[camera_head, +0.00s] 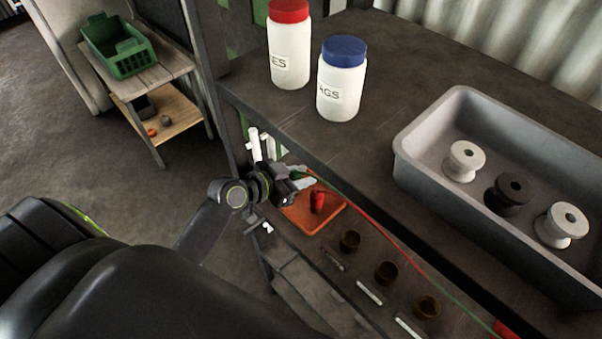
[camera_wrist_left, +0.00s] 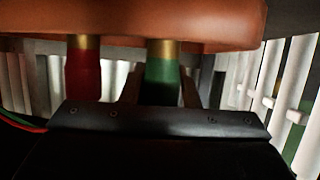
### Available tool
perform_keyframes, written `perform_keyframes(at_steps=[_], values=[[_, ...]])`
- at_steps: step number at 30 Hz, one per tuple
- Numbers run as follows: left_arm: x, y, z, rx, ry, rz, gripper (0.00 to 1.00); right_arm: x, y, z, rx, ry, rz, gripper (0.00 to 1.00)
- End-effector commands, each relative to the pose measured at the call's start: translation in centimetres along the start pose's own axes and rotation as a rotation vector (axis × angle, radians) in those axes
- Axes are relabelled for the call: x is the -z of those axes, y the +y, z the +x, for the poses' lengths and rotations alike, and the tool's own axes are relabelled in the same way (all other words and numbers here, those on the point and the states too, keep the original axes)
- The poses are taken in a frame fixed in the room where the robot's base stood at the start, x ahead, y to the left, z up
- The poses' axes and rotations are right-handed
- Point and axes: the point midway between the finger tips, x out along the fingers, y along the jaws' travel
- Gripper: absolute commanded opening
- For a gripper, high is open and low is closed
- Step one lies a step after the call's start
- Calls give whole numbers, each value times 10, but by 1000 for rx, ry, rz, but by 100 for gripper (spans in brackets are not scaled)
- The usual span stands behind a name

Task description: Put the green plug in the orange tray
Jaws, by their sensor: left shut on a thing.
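The orange tray (camera_head: 312,218) lies on the lower shelf under the dark bench top. A red plug (camera_head: 317,202) is at the tray; it also shows in the left wrist view (camera_wrist_left: 83,72). My left gripper (camera_head: 302,184) is over the tray's far left part. In the left wrist view, the green plug (camera_wrist_left: 162,78) is between its fingers, and the gripper is shut on it. The plug's brass end meets the tray's edge in that view; I cannot tell if they touch. The gripper hides the green plug in the head view. My right gripper is not in view.
Several dark round sockets, one of them here (camera_head: 386,272), line the lower shelf beside white strips. Red and green cables run along the bench edge. Above stand a red-lidded jar (camera_head: 289,55), a blue-lidded jar (camera_head: 341,85) and a grey bin (camera_head: 415,163) with three spools.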

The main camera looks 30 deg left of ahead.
Motion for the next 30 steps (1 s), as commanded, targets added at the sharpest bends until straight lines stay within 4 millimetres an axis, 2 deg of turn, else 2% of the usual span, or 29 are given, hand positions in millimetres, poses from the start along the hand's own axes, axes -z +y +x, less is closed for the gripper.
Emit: perform_keyframes(at_steps=[9, 10, 15, 26, 30], values=[[-4, 0, 2, 0, 1, 0, 5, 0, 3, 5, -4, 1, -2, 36], [-3, 0, 1, 0, 1, 0, 30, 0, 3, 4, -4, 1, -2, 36], [-2, 0, 1, 0, 1, 0, 50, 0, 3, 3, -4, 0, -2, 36], [2, 0, -1, 0, 1, 0, 50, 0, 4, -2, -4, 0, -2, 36], [-2, -1, -18, 2, -1, 3, 50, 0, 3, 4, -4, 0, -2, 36]])
